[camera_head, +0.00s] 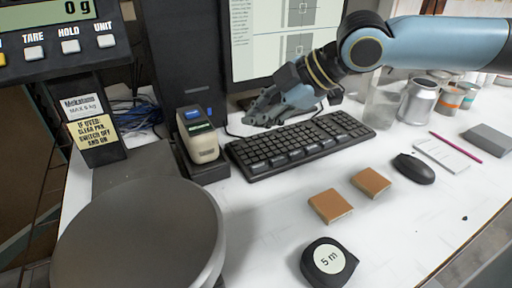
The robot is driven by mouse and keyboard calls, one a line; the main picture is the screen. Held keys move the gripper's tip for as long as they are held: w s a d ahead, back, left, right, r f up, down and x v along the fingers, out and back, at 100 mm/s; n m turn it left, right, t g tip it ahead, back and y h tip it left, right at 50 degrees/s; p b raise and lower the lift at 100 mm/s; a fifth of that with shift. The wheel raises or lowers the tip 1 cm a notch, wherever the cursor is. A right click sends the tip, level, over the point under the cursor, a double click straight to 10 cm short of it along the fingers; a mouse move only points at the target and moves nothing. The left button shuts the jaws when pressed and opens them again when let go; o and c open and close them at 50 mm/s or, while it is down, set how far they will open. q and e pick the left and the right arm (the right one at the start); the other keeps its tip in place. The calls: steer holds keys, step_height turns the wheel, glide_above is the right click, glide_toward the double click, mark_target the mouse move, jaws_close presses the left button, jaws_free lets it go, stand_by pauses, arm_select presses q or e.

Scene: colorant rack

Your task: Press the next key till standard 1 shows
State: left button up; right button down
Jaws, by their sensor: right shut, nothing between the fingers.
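My right gripper (262,117) is shut and empty. It comes in from the upper right and points left, in front of the monitor, over the back left of the black keyboard (305,146). I cannot tell whether it touches anything. A beige handheld instrument (204,151) with a small dark green-lit screen (201,128) and a blue top stands in a black stand, left of the fingertips. The monitor (270,40) shows a light page with boxes, partly covered by my right arm. The next key and any standard number are too small to read. My left gripper is out of view.
A scale with a round grey pan (150,240) and a readout (50,14) of 0 g fills the left. Two brown tiles (330,206), a tape measure (328,263), a mouse (414,168) and cans (418,101) stand on the white desk.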

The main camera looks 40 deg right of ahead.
mark_target(258, 168)
steer(key=shift+f, duration=0.15)
step_height(258, 168, down, 9)
steer(key=b, duration=0.8)
steer(key=shift+r, duration=0.2)
stand_by(0.9)
steer(key=shift+f+b, duration=0.4)
steer(key=shift+f+b, duration=0.3)
steer(key=shift+f, duration=0.05)
stand_by(0.5)
steer(key=shift+r+p, duration=0.7)
steer(key=shift+r, duration=0.1)
